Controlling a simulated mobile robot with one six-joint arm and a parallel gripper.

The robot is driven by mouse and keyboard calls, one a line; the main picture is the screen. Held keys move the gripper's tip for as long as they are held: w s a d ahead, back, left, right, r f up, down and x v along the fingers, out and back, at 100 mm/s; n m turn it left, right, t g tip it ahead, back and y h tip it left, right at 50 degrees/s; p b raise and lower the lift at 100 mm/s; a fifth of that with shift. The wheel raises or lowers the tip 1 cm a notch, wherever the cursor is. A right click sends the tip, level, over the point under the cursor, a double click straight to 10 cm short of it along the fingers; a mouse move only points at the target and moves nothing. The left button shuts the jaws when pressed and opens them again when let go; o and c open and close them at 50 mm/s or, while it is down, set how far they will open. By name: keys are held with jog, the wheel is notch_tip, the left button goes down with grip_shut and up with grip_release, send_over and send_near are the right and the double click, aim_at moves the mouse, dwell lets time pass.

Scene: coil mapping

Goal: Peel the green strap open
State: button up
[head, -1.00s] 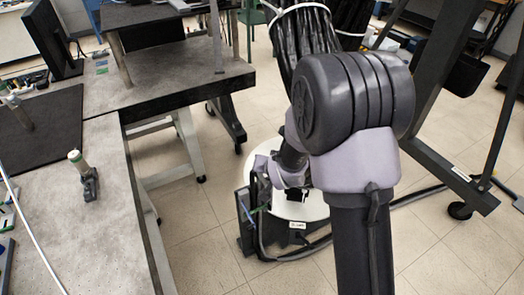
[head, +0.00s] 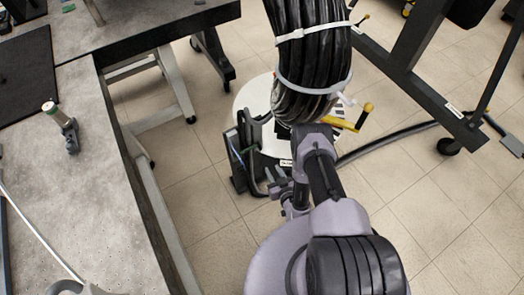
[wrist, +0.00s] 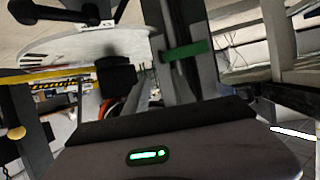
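The green strap (wrist: 187,50) is a short flat band across a grey upright post in the upper middle of the wrist view. It looks closed against the post; its ends are not clear. In the head view I cannot pick it out surely on the dark stand (head: 240,165) beside the white round base. My gripper (head: 277,187) is low in front of this stand, small and partly merged with the dark parts. I see no contact with the strap.
A black cable coil (head: 305,55) with white ties hangs above the white round base (head: 258,98). A yellow handle (head: 347,123) sticks out on its right. A grey workbench (head: 75,190) stands at left. A dark wheeled frame (head: 420,85) stands at right. Open tiled floor lies between.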

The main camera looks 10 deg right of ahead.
jog(key=b+x, duration=0.7)
jog(key=x, duration=0.8)
jog(key=shift+w, duration=0.15)
jog(key=shift+a+f, duration=0.1)
grip_shut()
dwell(0.4)
